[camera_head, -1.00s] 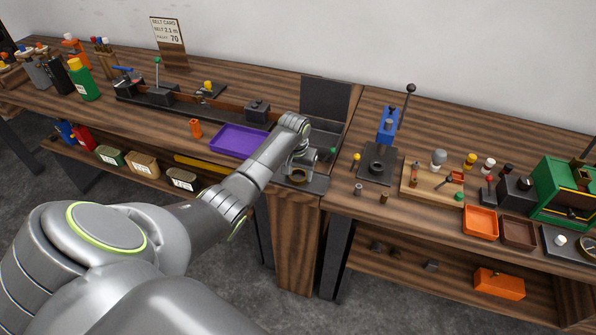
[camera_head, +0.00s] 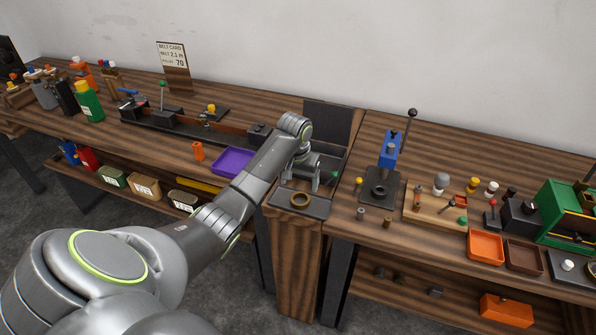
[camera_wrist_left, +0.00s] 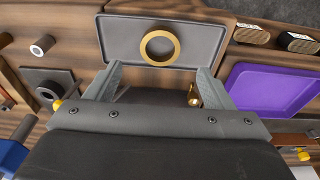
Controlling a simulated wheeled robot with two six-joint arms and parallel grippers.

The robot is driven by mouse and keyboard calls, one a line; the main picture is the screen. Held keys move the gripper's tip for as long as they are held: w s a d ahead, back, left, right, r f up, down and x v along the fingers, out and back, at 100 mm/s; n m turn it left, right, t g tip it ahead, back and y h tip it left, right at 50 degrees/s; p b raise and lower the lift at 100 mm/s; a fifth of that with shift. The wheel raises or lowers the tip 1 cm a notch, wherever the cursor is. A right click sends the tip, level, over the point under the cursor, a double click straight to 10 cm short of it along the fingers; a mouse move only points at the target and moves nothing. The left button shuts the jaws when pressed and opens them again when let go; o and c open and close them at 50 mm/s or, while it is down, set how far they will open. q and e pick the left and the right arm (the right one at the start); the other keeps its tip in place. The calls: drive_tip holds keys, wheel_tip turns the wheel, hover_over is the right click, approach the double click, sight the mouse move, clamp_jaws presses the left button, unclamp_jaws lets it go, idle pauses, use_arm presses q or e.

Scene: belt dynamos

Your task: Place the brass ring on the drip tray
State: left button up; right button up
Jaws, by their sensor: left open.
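The brass ring (camera_head: 300,200) lies flat on the dark grey drip tray (camera_head: 279,197) at the front edge of the bench. In the left wrist view the ring (camera_wrist_left: 160,47) lies wholly inside the rim of the tray (camera_wrist_left: 120,30). My left gripper (camera_head: 314,182) is open and empty, apart from the ring and on its far side in the head view. In the left wrist view its two fingers (camera_wrist_left: 160,72) are spread, with the ring beyond their tips. My right gripper is not in view.
A purple tray (camera_head: 233,161) and an orange cylinder (camera_head: 198,151) are to the left. A black press base with a blue head (camera_head: 388,150) stands to the right. An orange tray (camera_head: 485,245) and a brown tray (camera_head: 522,254) are farther right.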

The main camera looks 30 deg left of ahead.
use_arm(q)
drive_tip(key=r, duration=0.5)
drive_tip(key=shift+s, duration=0.35)
drive_tip(key=shift+f, duration=0.1)
